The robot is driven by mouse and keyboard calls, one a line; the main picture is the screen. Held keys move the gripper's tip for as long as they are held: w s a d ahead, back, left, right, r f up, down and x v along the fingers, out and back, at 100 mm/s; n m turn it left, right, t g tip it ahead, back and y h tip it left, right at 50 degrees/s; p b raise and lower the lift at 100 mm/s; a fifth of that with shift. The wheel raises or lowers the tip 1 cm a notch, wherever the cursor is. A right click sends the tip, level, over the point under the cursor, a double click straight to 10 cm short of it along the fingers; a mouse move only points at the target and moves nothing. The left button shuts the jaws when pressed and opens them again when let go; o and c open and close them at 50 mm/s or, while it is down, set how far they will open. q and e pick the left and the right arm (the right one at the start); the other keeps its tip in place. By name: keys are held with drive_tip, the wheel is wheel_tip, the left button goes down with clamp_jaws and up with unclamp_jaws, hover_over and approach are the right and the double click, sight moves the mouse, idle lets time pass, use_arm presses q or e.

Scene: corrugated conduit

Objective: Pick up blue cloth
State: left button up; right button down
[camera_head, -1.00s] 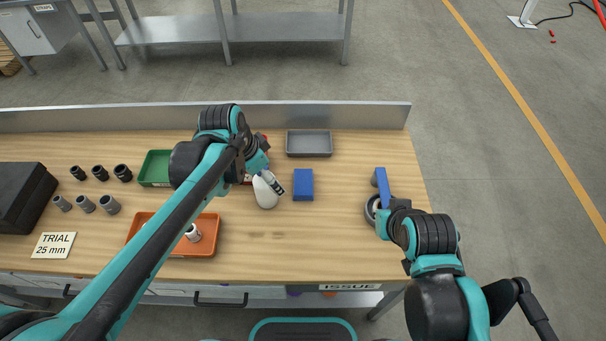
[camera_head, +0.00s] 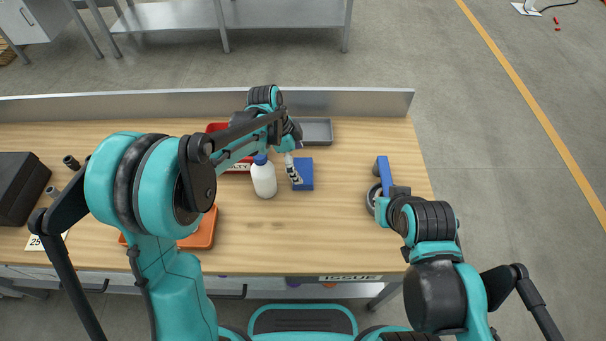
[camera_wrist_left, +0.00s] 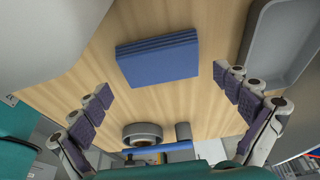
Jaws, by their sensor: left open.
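The blue cloth (camera_head: 306,174) is a folded flat rectangle on the wooden table, right of the white bottle (camera_head: 264,180). In the left wrist view the cloth (camera_wrist_left: 158,60) shows as a layered blue block. My left gripper (camera_head: 292,170) is over the cloth's left side in the head view. In the left wrist view the left gripper (camera_wrist_left: 165,88) has its padded fingers wide apart, with nothing between them. The cloth lies beyond the fingertips, apart from them. My right gripper (camera_head: 384,196) is low at the table's right side, by a blue upright piece (camera_head: 383,170); its fingers are not clear.
A grey tray (camera_head: 316,131) stands behind the cloth, and a red bin (camera_head: 216,127) is behind the left arm. An orange tray (camera_head: 205,232) is partly hidden by that arm. A grey ring (camera_head: 373,198) is near the right gripper. The table's front middle is clear.

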sight(302, 170)
use_arm(q)
drive_tip(key=b+x, duration=0.1)
drive_tip(key=x, duration=0.2)
drive_tip(key=shift+f, duration=0.3)
drive_tip(key=shift+r, duration=0.1)
drive_tip(key=c, duration=0.8)
drive_tip(key=shift+r, duration=0.1)
wheel_tip(302, 170, up, 4)
drive_tip(key=shift+r+p, duration=0.15)
drive_tip(key=shift+p, duration=0.95)
drive_tip(key=s+d+r+p, duration=0.1)
drive_tip(key=s+d+r, duration=0.1)
drive_tip(key=d, duration=0.1)
drive_tip(key=s+d+r+p, duration=0.1)
drive_tip(key=s+d+r, duration=0.1)
drive_tip(key=d, duration=0.1)
drive_tip(key=s+d+r+p, duration=0.1)
drive_tip(key=s+d+r, duration=0.1)
drive_tip(key=d, duration=0.2)
drive_tip(key=shift+r, duration=0.25)
